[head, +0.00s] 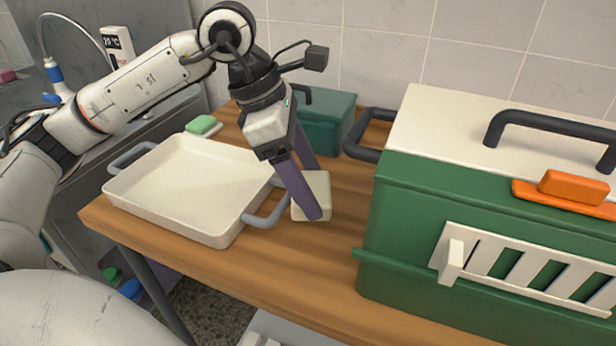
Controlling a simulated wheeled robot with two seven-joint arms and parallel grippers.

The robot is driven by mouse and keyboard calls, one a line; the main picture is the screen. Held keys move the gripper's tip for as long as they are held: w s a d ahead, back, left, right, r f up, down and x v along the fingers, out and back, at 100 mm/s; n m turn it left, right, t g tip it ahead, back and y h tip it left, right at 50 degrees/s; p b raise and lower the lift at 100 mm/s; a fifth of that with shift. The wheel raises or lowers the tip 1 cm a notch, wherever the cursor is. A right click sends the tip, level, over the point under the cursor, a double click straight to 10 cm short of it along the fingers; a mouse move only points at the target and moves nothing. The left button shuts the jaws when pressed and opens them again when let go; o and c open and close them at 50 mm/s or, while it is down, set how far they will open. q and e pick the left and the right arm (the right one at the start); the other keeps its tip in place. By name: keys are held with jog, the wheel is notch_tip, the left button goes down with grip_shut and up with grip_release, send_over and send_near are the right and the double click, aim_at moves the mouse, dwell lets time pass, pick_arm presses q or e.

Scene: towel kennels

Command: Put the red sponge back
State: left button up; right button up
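No plainly red sponge shows on the table. A small pinkish-red block (7,75) is cut off at the far left edge; I cannot tell whether it is the sponge. An orange block (573,187) rests on an orange dish (540,196) on the right side of the green kennel. A green sponge (202,124) lies behind the cream tray. My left gripper (316,194) points down with its two purple fingers apart, over a cream block (322,187) on the table. The near finger hides part of that block; contact is unclear. My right gripper is out of view.
The cream tray (185,190) with grey handles is left of the gripper. The large green kennel (440,240), with a cream lid and barred front, fills the right. A smaller dark green box (325,125) stands behind. Bare wooden table (300,270) shows in front.

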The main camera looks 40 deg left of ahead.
pick_arm(q)
jog(key=o, duration=0.5)
jog(key=shift+c, duration=0.2)
jog(key=shift+r, duration=0.1)
jog(key=shift+r+p, duration=0.3)
jog(key=shift+p, duration=0.05)
jog(key=p+v, duration=0.2)
jog(key=v, duration=1)
jog(key=shift+r, duration=0.3)
jog(key=shift+d, duration=0.1)
